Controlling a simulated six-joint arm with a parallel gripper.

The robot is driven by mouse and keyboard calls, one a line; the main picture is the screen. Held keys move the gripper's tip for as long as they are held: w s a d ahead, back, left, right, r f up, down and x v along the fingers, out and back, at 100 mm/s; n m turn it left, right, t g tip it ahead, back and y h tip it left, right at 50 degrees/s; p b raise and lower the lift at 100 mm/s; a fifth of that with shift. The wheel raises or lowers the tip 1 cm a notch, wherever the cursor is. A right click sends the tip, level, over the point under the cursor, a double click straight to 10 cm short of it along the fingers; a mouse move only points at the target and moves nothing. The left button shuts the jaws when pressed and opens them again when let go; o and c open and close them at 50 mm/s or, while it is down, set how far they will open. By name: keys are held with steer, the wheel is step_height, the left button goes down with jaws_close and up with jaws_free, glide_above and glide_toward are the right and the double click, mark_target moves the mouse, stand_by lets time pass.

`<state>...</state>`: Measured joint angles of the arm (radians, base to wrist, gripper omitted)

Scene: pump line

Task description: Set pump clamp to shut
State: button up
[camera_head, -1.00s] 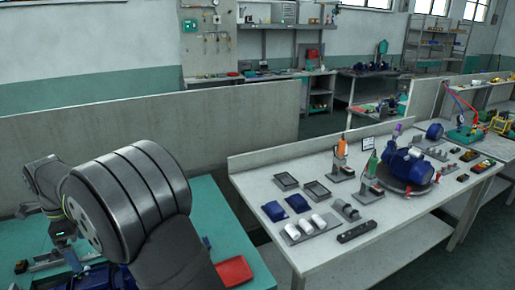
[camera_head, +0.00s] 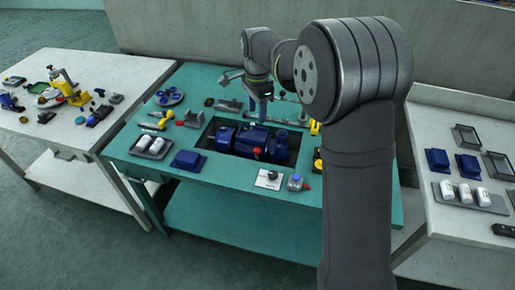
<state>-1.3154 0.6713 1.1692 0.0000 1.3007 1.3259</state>
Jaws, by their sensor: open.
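A blue pump (camera_head: 245,138) lies in a dark recess in the teal bench (camera_head: 215,205). Which part is the pump clamp is too small to tell. A yellow-ended part (camera_head: 314,127) stands at the recess's right rear corner, and another yellow part (camera_head: 318,163) is at its right, partly hidden by my arm. A red-knobbed lever (camera_head: 257,153) stands at the front of the pump. My gripper (camera_head: 262,117) points down above the pump's rear side, apart from the front lever. Its jaws are open and look empty, but they are small in this view.
A blue block (camera_head: 188,161) and a grey tray of white cylinders (camera_head: 152,147) lie left of the pump. A white plate (camera_head: 268,179) and a small box with a red button (camera_head: 296,182) lie in front. Tools lie behind. White tables stand at both sides.

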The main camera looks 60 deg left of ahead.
mark_target(257, 148)
step_height(257, 148, down, 17)
steer(key=shift+f, duration=0.2)
stand_by(0.3)
